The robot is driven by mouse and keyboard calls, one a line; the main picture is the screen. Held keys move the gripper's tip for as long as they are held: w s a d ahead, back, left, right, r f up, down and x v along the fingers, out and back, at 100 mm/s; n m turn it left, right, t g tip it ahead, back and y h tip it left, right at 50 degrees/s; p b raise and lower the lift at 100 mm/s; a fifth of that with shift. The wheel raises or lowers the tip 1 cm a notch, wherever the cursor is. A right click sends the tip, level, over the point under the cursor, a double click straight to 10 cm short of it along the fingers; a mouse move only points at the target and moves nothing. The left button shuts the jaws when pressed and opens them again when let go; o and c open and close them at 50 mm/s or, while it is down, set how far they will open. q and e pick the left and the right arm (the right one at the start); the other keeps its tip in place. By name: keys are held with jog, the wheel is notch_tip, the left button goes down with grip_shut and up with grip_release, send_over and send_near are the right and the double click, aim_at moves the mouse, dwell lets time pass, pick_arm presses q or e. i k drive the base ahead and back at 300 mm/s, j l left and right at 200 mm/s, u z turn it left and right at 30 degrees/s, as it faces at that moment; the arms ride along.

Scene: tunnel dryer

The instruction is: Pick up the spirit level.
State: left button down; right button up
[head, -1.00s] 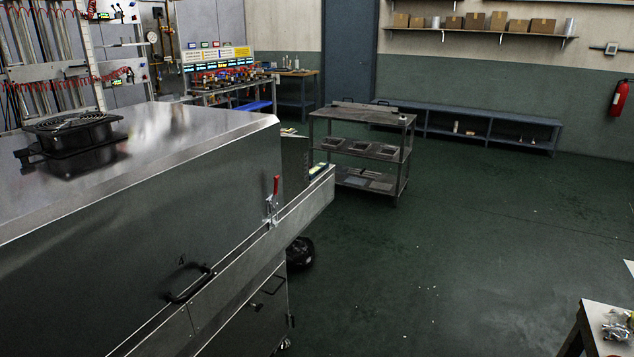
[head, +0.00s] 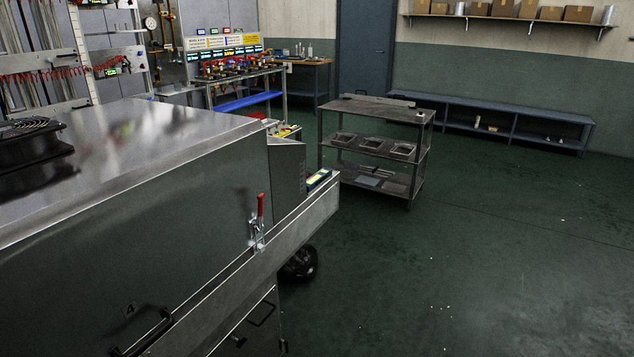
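I cannot make out the spirit level for certain. A small yellow and dark item (head: 318,180) lies at the far end of the dryer's side ledge, too small to identify. A long grey bar (head: 385,99) lies along the back edge of the metal cart's top (head: 365,110); I cannot tell what it is. Neither of my grippers is in view.
The large metal dryer (head: 190,210) fills the left, with a red-handled clamp (head: 259,215) on its side. A low blue bench (head: 510,115) lines the back wall. The green floor at right is clear.

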aim_at(322, 177)
jog(key=i+u, duration=0.1)
jog(key=u, duration=0.25)
jog(key=i+l+u, duration=0.1)
jog(key=u, duration=0.25)
jog(key=i+l+u, duration=0.1)
jog(key=u, duration=0.25)
jog(key=i+l+u, duration=0.3)
jog(key=l, duration=0.35)
jog(key=i+l+u, duration=0.1)
jog(key=l, duration=0.25)
jog(key=i+l+u, duration=0.15)
jog(key=l, duration=0.2)
jog(key=i+l+u, duration=0.15)
jog(key=l, duration=0.2)
jog(key=i+l+u, duration=0.15)
jog(key=l, duration=0.25)
